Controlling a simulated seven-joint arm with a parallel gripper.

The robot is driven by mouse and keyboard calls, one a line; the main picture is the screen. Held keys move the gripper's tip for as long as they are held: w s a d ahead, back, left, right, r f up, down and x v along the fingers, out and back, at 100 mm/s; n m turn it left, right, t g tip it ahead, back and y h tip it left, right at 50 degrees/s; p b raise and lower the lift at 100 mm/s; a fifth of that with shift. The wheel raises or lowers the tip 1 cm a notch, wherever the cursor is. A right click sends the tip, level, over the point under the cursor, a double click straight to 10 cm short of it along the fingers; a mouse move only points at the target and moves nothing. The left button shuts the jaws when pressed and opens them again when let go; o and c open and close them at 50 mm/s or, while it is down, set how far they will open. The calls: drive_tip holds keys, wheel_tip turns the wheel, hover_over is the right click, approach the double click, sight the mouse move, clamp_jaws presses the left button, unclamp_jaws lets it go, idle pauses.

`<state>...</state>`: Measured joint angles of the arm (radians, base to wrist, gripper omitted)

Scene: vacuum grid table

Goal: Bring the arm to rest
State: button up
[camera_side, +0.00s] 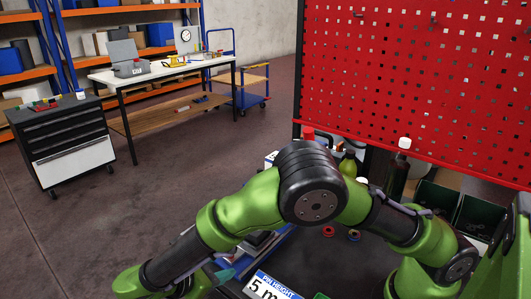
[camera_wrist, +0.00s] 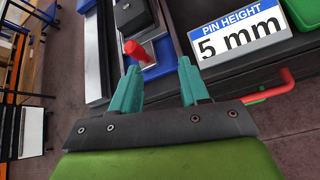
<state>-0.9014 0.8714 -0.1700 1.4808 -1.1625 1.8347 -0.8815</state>
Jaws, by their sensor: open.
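My gripper (camera_wrist: 160,88) shows in the wrist view with its two teal fingers apart and nothing between them. In the side view a small teal part of my gripper (camera_side: 224,275) shows low in the picture, mostly hidden by my green arm. The arm is bent, with its dark joint in front of the work area. Beyond the fingers in the wrist view lie a red knob (camera_wrist: 137,51) and a dark block (camera_wrist: 132,15) on a grey and blue fixture.
A "PIN HEIGHT 5 mm" sign (camera_wrist: 238,30) lies close to the right finger; it also shows in the side view (camera_side: 270,288). A red handle (camera_wrist: 272,90) is at right. A red perforated panel (camera_side: 415,80) stands behind, with bottles and dark bins (camera_side: 478,215) below it.

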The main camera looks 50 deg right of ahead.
drive_tip(key=s+d+r+m+t+y, duration=0.3)
drive_tip(key=s+d+r+m+y, duration=0.3)
drive_tip(key=r+m, duration=0.3)
drive_tip(key=s+d+r+m+t+y, duration=0.3)
drive_tip(key=s+d+r+m+y, duration=0.3)
drive_tip(key=d+r+m, duration=0.3)
drive_tip(key=shift+s+d+r+m+y, duration=0.15)
drive_tip(key=shift+s+r+m+y, duration=0.2)
drive_tip(key=shift+m+y, duration=0.2)
idle(0.3)
